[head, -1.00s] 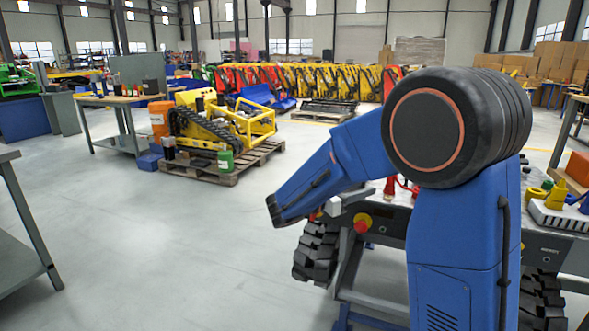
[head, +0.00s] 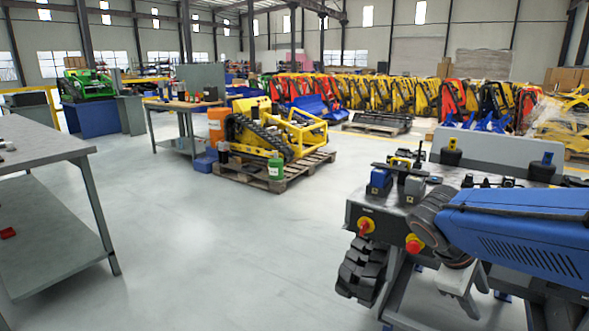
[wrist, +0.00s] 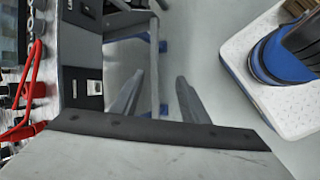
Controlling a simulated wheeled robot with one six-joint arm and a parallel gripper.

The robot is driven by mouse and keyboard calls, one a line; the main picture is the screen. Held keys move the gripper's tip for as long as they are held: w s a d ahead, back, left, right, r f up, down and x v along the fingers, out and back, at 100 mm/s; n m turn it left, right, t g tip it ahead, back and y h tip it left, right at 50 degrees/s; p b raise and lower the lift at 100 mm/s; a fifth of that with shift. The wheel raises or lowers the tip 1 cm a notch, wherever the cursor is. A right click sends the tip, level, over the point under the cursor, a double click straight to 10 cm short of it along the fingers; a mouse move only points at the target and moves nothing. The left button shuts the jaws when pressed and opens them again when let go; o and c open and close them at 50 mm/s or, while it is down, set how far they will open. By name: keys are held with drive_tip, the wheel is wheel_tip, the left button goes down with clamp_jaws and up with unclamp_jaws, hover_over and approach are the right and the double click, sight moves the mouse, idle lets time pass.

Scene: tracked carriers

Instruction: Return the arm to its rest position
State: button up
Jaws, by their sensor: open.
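My blue arm (head: 520,232) reaches in from the right edge in the head view, with its dark wrist joint low beside the front of a grey wheeled bench (head: 396,228). In the wrist view my gripper (wrist: 158,98) shows two grey fingers standing well apart, with only floor and a bench leg seen between them. Nothing is held. In the head view the fingers are hard to make out below the wrist joint.
A grey table (head: 50,145) stands at left. A yellow tracked machine (head: 262,135) sits on a pallet (head: 300,172). Open floor lies between.

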drive_tip(key=s+a+f+m+t+y, duration=0.1)
drive_tip(key=s+a+m+t+y, duration=0.2)
drive_tip(key=s+a+m+y, duration=0.3)
drive_tip(key=shift+s+a+f+m+t+y, duration=0.4)
drive_tip(key=shift+s+a+m, duration=0.85)
drive_tip(key=shift+a, duration=0.6)
drive_tip(key=shift+s, duration=0.1)
